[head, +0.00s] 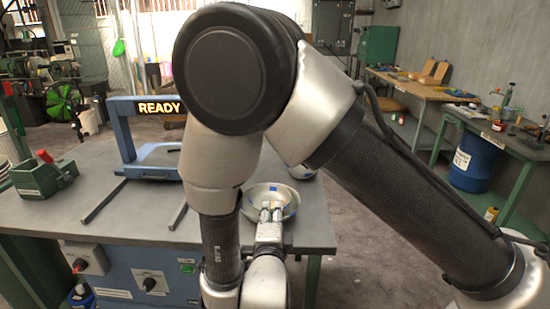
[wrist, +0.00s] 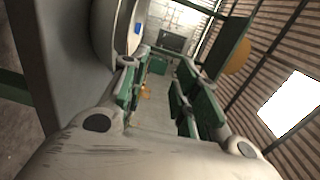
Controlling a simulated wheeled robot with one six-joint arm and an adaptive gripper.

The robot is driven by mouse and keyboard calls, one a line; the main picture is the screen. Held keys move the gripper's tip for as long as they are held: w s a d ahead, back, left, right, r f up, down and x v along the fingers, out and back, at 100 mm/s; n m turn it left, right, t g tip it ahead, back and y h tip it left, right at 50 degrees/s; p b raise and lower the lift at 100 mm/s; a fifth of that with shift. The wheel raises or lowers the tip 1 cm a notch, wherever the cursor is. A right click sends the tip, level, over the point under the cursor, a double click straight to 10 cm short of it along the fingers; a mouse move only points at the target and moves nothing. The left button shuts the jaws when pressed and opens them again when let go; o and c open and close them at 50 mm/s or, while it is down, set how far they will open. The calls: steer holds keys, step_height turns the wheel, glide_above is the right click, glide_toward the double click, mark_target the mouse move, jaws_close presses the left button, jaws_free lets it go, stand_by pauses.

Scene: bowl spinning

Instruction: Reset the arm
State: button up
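A shallow, pale metallic bowl (head: 290,207) with blue marks sits at the right part of the grey table (head: 315,232). My gripper (head: 271,212) overlaps the bowl's near side in the head view; I cannot tell whether they touch. In the wrist view my gripper (wrist: 160,82) has its two green-padded fingers apart, with only the distant room between them. A large pale curved surface with a blue patch, seemingly the bowl (wrist: 112,30), is close beside the left finger. My arm hides much of the table's middle in the head view.
A blue frame with a lit READY sign (head: 158,108) stands on the table at left, near a green box with a red knob (head: 44,174). Part of a round object (head: 303,173) shows behind the bowl. A blue barrel (head: 474,162) and workbenches stand at right, beyond open floor.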

steer(key=w+d+r+n+g+y, duration=0.3)
steer(key=w+d+r+n+g, duration=0.15)
steer(key=w+r, duration=0.4)
steer(key=d+r+n+g+y, duration=0.2)
steer(key=d+r+n+g, duration=0.3)
steer(key=d, duration=0.4)
steer(key=s+d+r+n+g+h, duration=0.2)
steer(key=s+d+r+n, duration=0.1)
steer(key=s+d, duration=0.9)
steer(key=s+d+r+n+g+h, duration=0.1)
steer(key=s+d+n, duration=0.4)
steer(key=s+d, duration=0.6)
step_height(320, 180, up, 3)
steer(key=shift+s+d+f+n+g+h, duration=0.15)
steer(key=shift+s+d+n+g+h, duration=0.2)
steer(key=shift+d+h, duration=0.3)
